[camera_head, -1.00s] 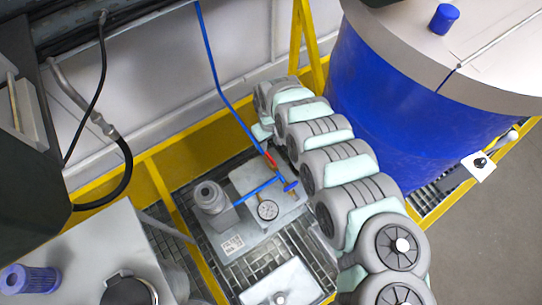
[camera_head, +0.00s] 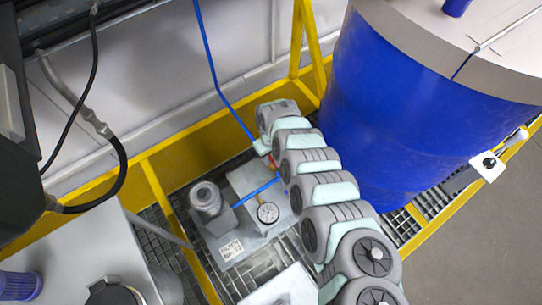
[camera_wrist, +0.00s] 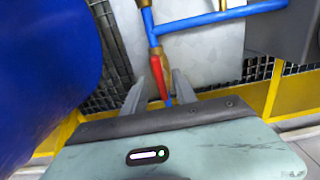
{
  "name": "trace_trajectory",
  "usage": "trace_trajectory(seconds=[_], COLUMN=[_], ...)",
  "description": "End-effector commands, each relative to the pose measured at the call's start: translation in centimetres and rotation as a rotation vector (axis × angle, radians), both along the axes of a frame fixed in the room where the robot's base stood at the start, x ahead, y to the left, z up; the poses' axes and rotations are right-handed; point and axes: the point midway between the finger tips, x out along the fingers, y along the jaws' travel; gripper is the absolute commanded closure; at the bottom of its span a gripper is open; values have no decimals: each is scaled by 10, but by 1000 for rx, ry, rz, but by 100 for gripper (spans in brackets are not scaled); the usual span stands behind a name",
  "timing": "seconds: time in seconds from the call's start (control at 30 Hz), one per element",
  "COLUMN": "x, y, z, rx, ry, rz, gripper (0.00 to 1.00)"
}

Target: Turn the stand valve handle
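The red stand valve handle (camera_wrist: 157,75) sits on the blue pipe (camera_wrist: 152,22) with brass fittings in the wrist view. My gripper (camera_wrist: 158,88) is open, with one finger on each side of the handle's lower end. Gaps show between handle and fingers, so I see no grip on it. In the head view only a small red part of the handle (camera_head: 274,161) shows beside my arm. My arm hides the gripper's fingertips there.
A pressure gauge (camera_head: 268,213) and a grey filter housing (camera_head: 207,198) stand close left of the valve. A large blue drum (camera_head: 385,110) is to the right. Yellow frame rails (camera_head: 165,205) surround the grating. A black hose (camera_head: 122,165) hangs at left.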

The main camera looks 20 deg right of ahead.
Motion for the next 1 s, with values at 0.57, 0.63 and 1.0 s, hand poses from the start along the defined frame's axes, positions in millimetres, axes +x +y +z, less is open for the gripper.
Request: trace_trajectory(seconds=[0.57, 0.63, 1.0], x=[0, 0, 0], y=[0, 0, 0], z=[0, 0, 0], rx=[1, 1, 1], ry=[0, 0, -1], rz=[-1, -1, -6], gripper=[100, 100, 100])
